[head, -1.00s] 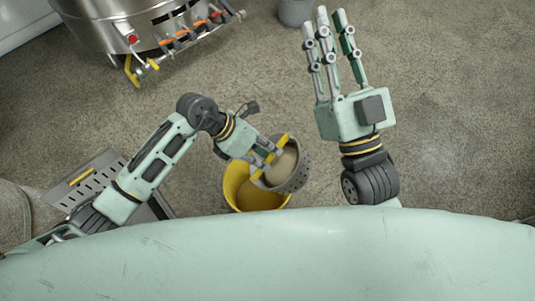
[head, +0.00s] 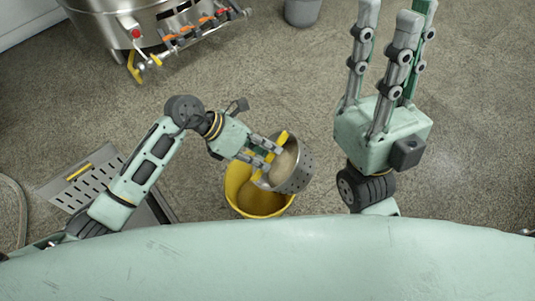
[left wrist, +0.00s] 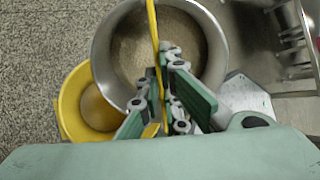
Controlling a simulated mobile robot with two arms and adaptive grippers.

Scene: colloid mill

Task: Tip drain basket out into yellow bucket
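The drain basket (head: 299,178) is a grey perforated metal bowl with a yellow bar handle (head: 267,158) across its mouth. In the head view it is tilted and hangs over the right part of the yellow bucket (head: 236,188). My left gripper (head: 271,151) is shut on the handle. The left wrist view shows the fingers (left wrist: 163,75) around the bar, with tan-grey material inside the basket (left wrist: 212,38). The bucket (left wrist: 72,105) sits below and left there, partly hidden by the basket, and similar tan matter shows in it. My right gripper (head: 393,40) is open and empty, fingers pointing up the picture.
A steel vessel (head: 112,28) with valves stands at the upper left. A grey bucket (head: 302,12) is at the top. A perforated metal drain tray (head: 85,185) with a yellow bar lies at the left. The floor between is clear.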

